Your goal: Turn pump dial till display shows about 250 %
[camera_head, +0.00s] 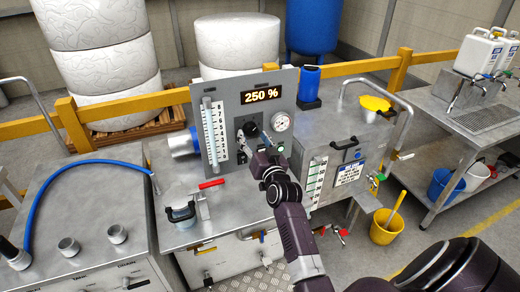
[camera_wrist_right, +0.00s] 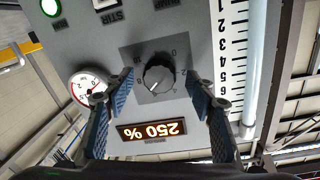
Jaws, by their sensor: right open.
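The pump display (camera_head: 261,95) on the grey panel (camera_head: 228,98) reads 250 % in lit digits. It also shows upside down in the right wrist view (camera_wrist_right: 152,130). The pump dial, a round dark knob (camera_wrist_right: 158,74) with a light pointer mark, sits on a grey square plate on the panel. My right gripper (camera_wrist_right: 161,88) is open, its two blue-padded fingers apart on either side of the dial with visible gaps. In the head view the right gripper (camera_head: 254,138) is in front of the panel below the display and partly hides the dial. My left gripper is not in view.
A pressure gauge (camera_head: 281,122) and a lit green button (camera_head: 280,148) are beside the dial. A scaled clear tube (camera_head: 210,135) stands at the panel's left. A red-handled valve (camera_head: 211,184) and a metal tank (camera_head: 335,130) with black handles are close by.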

